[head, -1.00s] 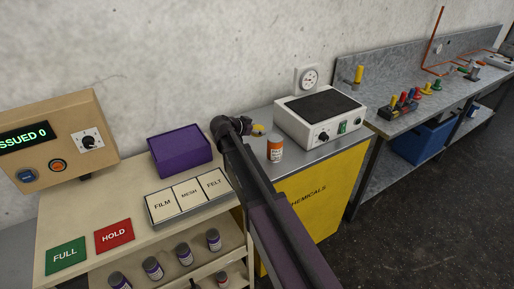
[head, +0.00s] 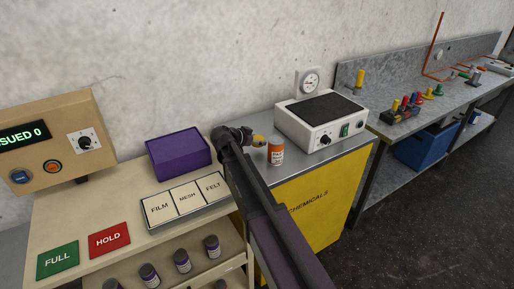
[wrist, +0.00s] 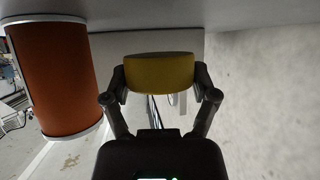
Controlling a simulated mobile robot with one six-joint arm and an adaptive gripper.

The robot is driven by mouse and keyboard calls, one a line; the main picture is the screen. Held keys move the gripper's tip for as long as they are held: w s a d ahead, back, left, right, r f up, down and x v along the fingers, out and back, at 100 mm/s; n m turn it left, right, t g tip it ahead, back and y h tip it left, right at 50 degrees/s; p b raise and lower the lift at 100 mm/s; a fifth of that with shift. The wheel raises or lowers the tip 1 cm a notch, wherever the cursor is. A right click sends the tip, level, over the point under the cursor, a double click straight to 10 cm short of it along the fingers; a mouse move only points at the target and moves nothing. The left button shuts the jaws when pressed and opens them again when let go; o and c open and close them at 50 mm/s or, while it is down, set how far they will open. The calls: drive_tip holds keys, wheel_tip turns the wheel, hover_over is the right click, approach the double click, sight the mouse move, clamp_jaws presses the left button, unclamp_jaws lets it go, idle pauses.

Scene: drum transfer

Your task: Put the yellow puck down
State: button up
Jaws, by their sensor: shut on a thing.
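The yellow puck (wrist: 160,72) is held between the two fingers of my gripper (wrist: 160,82) in the wrist view. In the head view the puck (head: 259,140) shows as a small yellow shape at the tip of my gripper (head: 250,137), above the grey top of the yellow chemicals cabinet (head: 310,204). My arm hides part of that top. Whether the puck touches the surface I cannot tell.
An orange jar (head: 276,153) with a white label stands close to the right of my gripper; it also shows large in the wrist view (wrist: 56,78). A white hotplate (head: 322,121) stands behind it. A purple box (head: 178,157) and a FILM, MESH, FELT tray (head: 207,203) are to the left.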

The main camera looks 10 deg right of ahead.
sight(257, 150)
drive_tip(key=shift+f+b, duration=1.3)
drive_tip(key=shift+f, duration=0.25)
drive_tip(key=shift+f, duration=0.15)
drive_tip(key=o, duration=1.1)
drive_tip(key=shift+r, duration=0.25)
drive_tip(key=shift+p+v, duration=2.95)
drive_tip(key=shift+v, duration=3.05)
drive_tip(key=shift+f, duration=0.1)
